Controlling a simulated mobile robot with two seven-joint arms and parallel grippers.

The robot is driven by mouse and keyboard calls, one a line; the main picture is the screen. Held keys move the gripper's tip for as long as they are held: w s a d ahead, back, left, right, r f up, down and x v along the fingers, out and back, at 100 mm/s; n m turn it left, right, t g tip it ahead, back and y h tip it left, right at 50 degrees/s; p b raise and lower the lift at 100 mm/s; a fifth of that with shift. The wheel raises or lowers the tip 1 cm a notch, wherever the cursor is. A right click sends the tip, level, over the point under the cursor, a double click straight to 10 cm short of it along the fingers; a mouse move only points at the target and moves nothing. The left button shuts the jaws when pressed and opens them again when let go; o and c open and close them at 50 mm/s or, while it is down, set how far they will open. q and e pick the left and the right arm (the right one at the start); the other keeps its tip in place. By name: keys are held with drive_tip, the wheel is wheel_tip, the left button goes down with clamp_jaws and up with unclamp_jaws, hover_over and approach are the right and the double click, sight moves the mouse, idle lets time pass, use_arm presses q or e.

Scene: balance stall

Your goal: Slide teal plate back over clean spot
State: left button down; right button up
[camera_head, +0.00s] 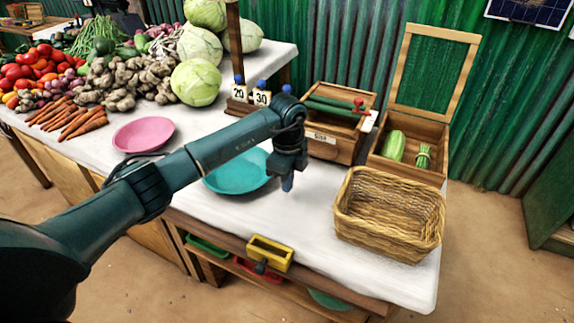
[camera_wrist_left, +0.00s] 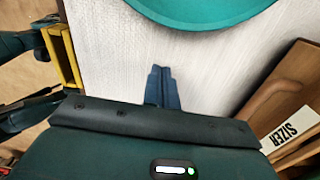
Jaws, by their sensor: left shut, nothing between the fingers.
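The teal plate (camera_head: 235,178) lies on the white tabletop in the middle of the head view, partly hidden by my left arm. Its edge also shows at the top of the left wrist view (camera_wrist_left: 200,8). My left gripper (camera_head: 287,184) points down just right of the plate, apart from it. Its fingers are shut and empty, and they show over bare white cloth in the left wrist view (camera_wrist_left: 160,74). I cannot tell whether the tips touch the cloth. No separate clean spot can be made out. My right gripper is not in view.
A pink plate (camera_head: 143,134) lies left. A wooden sizer box (camera_head: 332,147) and a wicker basket (camera_head: 389,225) stand right of the gripper. A yellow holder (camera_head: 269,253) is at the front edge. Number cards (camera_head: 262,98) stand behind. White cloth between gripper and front edge is clear.

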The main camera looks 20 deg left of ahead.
sight(249, 180)
use_arm(q)
drive_tip(key=a, duration=0.3)
drive_tip(key=shift+w+a+f, duration=0.1)
drive_tip(key=shift+w+f, duration=0.1)
drive_tip(key=shift+f, duration=0.15)
drive_tip(key=shift+w+a, duration=0.1)
drive_tip(key=shift+a, duration=0.25)
drive_tip(key=shift+a, duration=0.1)
drive_tip(key=a, duration=0.5)
drive_tip(key=w+a, duration=0.1)
drive_tip(key=a, duration=0.1)
drive_tip(key=shift+a, duration=0.25)
drive_tip(key=shift+d, duration=0.1)
